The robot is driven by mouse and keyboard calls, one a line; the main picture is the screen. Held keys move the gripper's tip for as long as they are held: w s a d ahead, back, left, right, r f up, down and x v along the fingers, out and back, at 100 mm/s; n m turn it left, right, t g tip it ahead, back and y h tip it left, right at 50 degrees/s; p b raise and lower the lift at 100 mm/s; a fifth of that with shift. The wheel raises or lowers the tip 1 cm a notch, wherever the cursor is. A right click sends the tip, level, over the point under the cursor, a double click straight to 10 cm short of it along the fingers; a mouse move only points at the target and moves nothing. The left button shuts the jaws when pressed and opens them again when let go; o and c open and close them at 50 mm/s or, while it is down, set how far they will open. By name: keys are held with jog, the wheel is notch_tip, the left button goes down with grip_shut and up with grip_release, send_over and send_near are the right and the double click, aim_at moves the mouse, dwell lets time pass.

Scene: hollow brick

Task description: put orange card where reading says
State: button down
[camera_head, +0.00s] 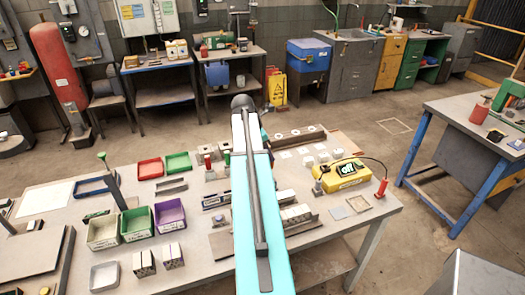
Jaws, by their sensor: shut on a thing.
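A yellow meter (342,175) with a dark display and green characters lies on the right part of the workbench (385,205). The characters are too small to read surely. A cable runs from it to a red-handled probe (381,188). I cannot make out an orange card in this view. My own arm stands upright across the middle of the picture and hides part of the bench. My gripper is not visible; it is hidden behind the arm or out of frame.
A pale square dish (104,276) is at the front. Small square plates (340,212) lie right of my arm.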

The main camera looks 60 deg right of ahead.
jog(key=shift+w, duration=0.25)
jog(key=shift+f, duration=0.15)
jog(key=shift+f+b, duration=2.2)
jog(key=shift+f, duration=0.5)
jog(key=shift+r, duration=0.15)
jog(key=shift+s+f+b, duration=0.1)
jog(key=shift+f+b, duration=0.4)
jog(key=shift+f, duration=1.95)
dwell(0.4)
jog(key=c, duration=1.6)
grip_release()
